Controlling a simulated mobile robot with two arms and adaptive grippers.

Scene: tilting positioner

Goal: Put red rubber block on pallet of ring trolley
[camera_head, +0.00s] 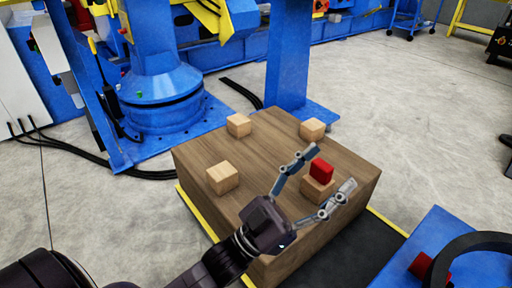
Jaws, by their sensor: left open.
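A small red block (321,171) sits on top of a light wooden cube (318,190) at the right part of a large brown wooden box (265,160). My left gripper (334,166) reaches in from the lower left. It is open, with one finger on each side of the red block; I cannot tell whether either touches it. At the lower right is a blue surface (450,230) with a thick black ring (470,243) and another red piece (420,266) beside the ring. I cannot tell whether this is the ring trolley, and no pallet is clearly recognisable there. My right gripper is not in view.
Light wooden cubes stand at the box's left (222,177), back (238,124) and back right (312,129). Behind the box are a blue machine base (165,115) and a blue post (287,60). Black cables lie on the floor at left. The grey floor (420,130) at right is clear.

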